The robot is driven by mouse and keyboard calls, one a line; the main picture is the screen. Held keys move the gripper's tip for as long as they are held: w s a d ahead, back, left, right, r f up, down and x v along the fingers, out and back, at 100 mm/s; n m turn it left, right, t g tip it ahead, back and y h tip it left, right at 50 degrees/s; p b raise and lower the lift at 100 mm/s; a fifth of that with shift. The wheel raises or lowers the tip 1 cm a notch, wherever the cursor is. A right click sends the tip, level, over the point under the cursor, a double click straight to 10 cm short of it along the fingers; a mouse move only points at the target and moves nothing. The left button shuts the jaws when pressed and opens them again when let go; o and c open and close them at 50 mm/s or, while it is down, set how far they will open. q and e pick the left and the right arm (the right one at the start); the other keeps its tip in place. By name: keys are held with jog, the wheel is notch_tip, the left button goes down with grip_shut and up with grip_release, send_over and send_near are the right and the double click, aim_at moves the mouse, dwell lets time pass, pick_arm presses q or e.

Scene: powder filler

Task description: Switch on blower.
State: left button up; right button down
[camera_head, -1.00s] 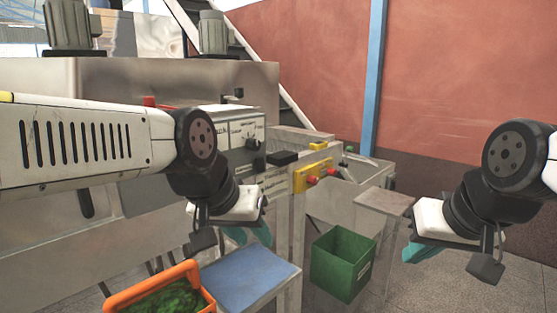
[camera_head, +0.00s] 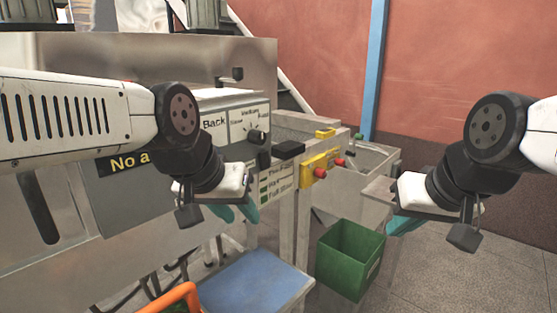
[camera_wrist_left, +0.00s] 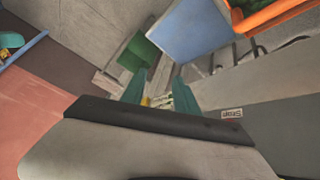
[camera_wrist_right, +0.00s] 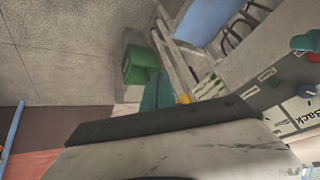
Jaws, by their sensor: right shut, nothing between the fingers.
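I cannot tell which control is the blower's. My left gripper (camera_head: 236,209) is in front of and below the panel, apart from it. In the left wrist view its teal fingers (camera_wrist_left: 160,92) are spread with nothing between them. My right gripper (camera_head: 404,223) is right of the switch boxes, out over the floor side; its fingers (camera_wrist_right: 156,92) are together and empty.
A green bin (camera_head: 350,258) stands below the switch boxes. A blue-topped stool (camera_head: 255,283) and an orange crate (camera_head: 176,299) are in front. A metal trough (camera_head: 368,162) extends right of the machine. Open floor (camera_head: 440,275) lies at right.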

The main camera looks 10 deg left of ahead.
pick_arm(q)
jog(key=shift+o, duration=1.2)
pick_arm(e)
jog(key=w+a+r+m+y, duration=0.2)
jog(key=w+a+m, duration=0.1)
jog(key=w+a, duration=0.6)
jog(key=w+a+r+m+g+y, duration=0.1)
jog(key=w+a+r+m+y, duration=0.2)
jog(key=w+a, duration=0.6)
jog(key=w+m, duration=0.1)
jog(key=w, duration=0.7)
jog(key=shift+a, duration=0.25)
jog(key=shift+a+g, duration=0.1)
jog(key=shift+g, duration=0.2)
send_near(266, 167)
notch_tip(266, 167, down, 3)
jog(key=shift+w+a+f, duration=0.35)
jog(key=shift+w+a, duration=0.2)
jog(key=shift+a, duration=0.3)
jog(key=shift+w+a+f, duration=0.35)
jog(key=shift+w+a, duration=0.25)
jog(key=shift+a, duration=0.2)
